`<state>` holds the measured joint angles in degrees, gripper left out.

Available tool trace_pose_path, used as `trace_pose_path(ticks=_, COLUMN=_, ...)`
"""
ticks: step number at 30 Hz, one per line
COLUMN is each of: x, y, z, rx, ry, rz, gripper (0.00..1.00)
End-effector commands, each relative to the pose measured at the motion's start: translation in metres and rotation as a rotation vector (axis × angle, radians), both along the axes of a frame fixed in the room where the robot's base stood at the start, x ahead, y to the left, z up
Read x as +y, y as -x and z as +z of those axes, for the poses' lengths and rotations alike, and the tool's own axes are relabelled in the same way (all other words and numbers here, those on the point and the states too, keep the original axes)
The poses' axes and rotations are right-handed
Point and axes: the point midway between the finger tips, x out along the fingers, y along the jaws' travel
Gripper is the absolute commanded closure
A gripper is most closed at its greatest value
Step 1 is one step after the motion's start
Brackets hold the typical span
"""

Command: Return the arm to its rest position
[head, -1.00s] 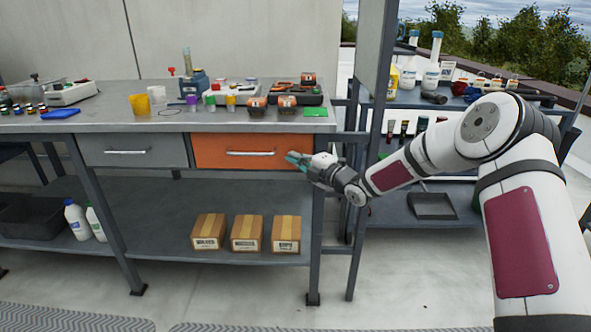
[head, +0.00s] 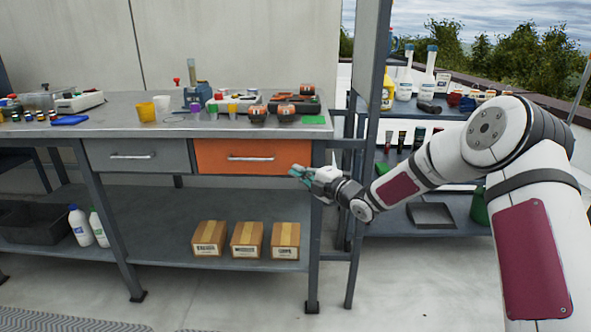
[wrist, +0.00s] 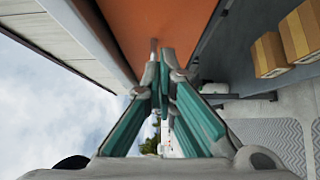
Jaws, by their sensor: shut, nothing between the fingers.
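My gripper (head: 299,172) is shut and empty, with teal finger pads. In the head view it is in front of the bench, just below and to the right of the orange drawer's handle. In the wrist view my gripper (wrist: 160,85) points along the drawer front, its fingertips together. The orange drawer (head: 215,160) is closed, and its face also shows in the wrist view (wrist: 150,20). From these views I cannot tell whether the fingers touch the drawer. My arm reaches in from the right, bent at the elbow.
The bench top (head: 250,131) holds cups, tools and small jars. A grey drawer (head: 135,155) sits left of the orange one. Boxes (head: 247,240) and white bottles (head: 80,226) stand on the lower shelf. A rack with bottles (head: 429,75) is behind my arm. The floor in front is clear.

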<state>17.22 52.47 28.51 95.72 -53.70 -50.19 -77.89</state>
Motion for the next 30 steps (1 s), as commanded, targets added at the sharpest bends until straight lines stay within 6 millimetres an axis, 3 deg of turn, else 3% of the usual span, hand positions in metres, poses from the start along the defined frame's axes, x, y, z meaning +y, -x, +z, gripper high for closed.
trace_pose_path(ticks=12, x=-0.043, y=0.046, z=0.001, rx=0.001, ry=0.001, rz=-0.001, gripper=1.00)
trace_pose_path(ticks=20, x=-0.054, y=0.056, z=0.004, rx=0.034, ry=0.018, rz=-0.017, gripper=1.00)
trace_pose_path(ticks=26, x=-0.072, y=0.064, z=0.019, rx=0.245, ry=0.100, rz=-0.152, gripper=1.00)
trace_pose_path(ticks=30, x=-0.100, y=0.085, z=0.035, rx=0.436, ry=0.126, rz=-0.325, gripper=1.00)
